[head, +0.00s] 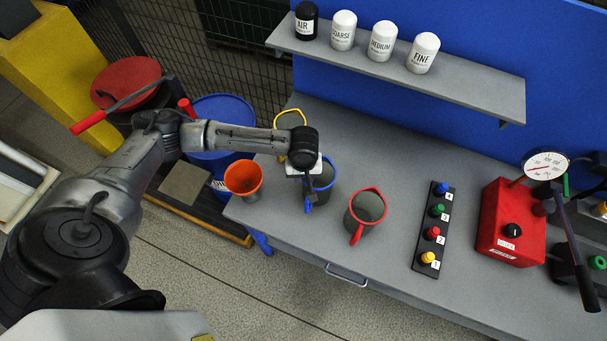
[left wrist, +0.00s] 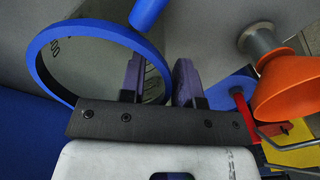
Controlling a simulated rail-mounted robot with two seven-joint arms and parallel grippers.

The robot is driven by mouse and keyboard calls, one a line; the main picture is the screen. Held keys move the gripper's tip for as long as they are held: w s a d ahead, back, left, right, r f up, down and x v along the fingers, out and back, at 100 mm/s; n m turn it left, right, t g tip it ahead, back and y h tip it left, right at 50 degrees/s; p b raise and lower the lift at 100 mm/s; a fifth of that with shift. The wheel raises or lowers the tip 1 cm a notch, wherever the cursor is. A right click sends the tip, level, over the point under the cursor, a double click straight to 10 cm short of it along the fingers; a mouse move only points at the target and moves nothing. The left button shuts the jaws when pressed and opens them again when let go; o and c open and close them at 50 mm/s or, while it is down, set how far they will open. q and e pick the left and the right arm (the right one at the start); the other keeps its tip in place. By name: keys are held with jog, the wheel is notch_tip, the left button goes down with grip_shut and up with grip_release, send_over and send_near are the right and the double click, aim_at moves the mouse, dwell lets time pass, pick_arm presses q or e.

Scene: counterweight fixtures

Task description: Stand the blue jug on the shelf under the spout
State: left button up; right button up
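The blue-rimmed grey jug (head: 325,172) stands on the grey bench behind my left gripper (head: 308,197), which partly hides it. In the left wrist view its blue rim (left wrist: 40,55) fills the left side, and a blue bar (left wrist: 148,14), seemingly its handle, shows at the top. My left gripper (left wrist: 158,82) has its purple fingers apart. One finger overlaps the jug's mouth and the other is to the right of the rim; I cannot tell whether either touches it. I cannot make out a spout or the shelf under it. My right gripper is not in view.
An orange funnel (head: 243,178) is left of the jug and a red-rimmed jug (head: 368,208) is right of it. A yellow-rimmed jug (head: 291,118) is behind. A button strip (head: 434,228) and red gauge box (head: 505,225) stand farther right. A wall shelf (head: 470,88) holds labelled canisters.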

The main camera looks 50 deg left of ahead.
pick_arm(q)
notch_tip(320, 180, up, 12)
jog(key=s+d+f+m+t+h, duration=0.1)
jog(key=s+d+f+m, duration=0.3)
jog(key=s+d+m, duration=0.1)
jog(key=s+d+f+m+t+h, duration=0.1)
jog(key=s+d+f+m, duration=0.3)
jog(key=s+d, duration=0.4)
jog(key=shift+d+f+m+t+h+p, duration=0.15)
jog(key=shift+m+t+h+p, duration=0.25)
jog(key=shift+t, duration=0.3)
jog(key=shift+o, duration=0.3)
jog(key=s+a+f+m+y, duration=0.1)
jog(key=s+a+y, duration=0.1)
jog(key=s+a, duration=0.2)
jog(key=s, duration=0.3)
jog(key=shift+s+a+f+m, duration=0.2)
jog(key=shift+s+a+m, duration=0.1)
jog(key=shift+s, duration=0.05)
jog(key=shift+o, duration=1)
jog(key=shift+s+a+y, duration=0.3)
jog(key=shift+s+a, duration=0.05)
jog(key=shift+s, duration=0.05)
jog(key=shift+f, duration=0.1)
